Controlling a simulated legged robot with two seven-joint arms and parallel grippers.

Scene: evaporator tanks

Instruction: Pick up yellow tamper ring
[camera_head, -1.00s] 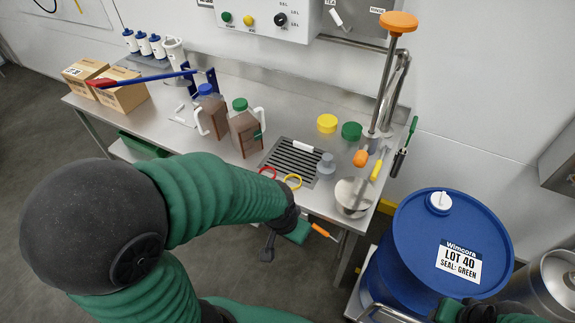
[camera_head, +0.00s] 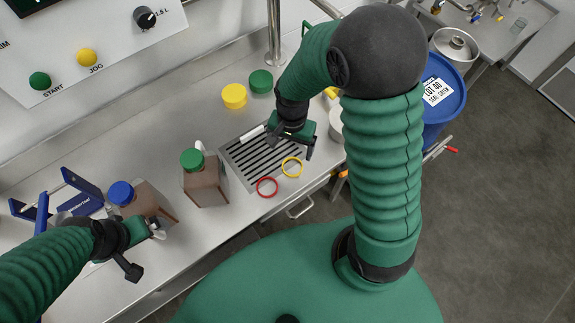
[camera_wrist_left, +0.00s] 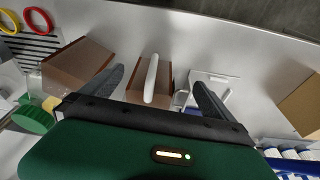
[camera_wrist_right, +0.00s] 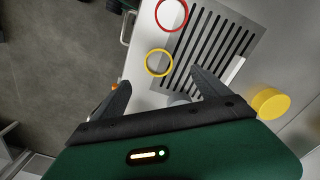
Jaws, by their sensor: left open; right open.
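The yellow tamper ring (camera_head: 290,177) lies at the front edge of the slotted drain grate on the steel bench. A red ring (camera_head: 267,196) lies beside it, to its left. My right gripper (camera_head: 290,147) is open and empty, above the grate, just behind the yellow ring. In the right wrist view the yellow ring (camera_wrist_right: 147,63) shows ahead of the open fingertips (camera_wrist_right: 160,80), with the red ring (camera_wrist_right: 171,31) farther up. My left gripper (camera_head: 147,253) is open near the blue-capped brown jug (camera_head: 150,200). In the left wrist view a white handle (camera_wrist_left: 151,80) shows between its fingers.
A green-capped brown jug (camera_head: 206,185) stands left of the grate (camera_head: 237,165). Yellow (camera_head: 234,96) and green (camera_head: 260,81) lids sit behind it. A blue frame tool (camera_head: 82,190) is at left. A blue drum (camera_head: 445,80) stands right of the bench.

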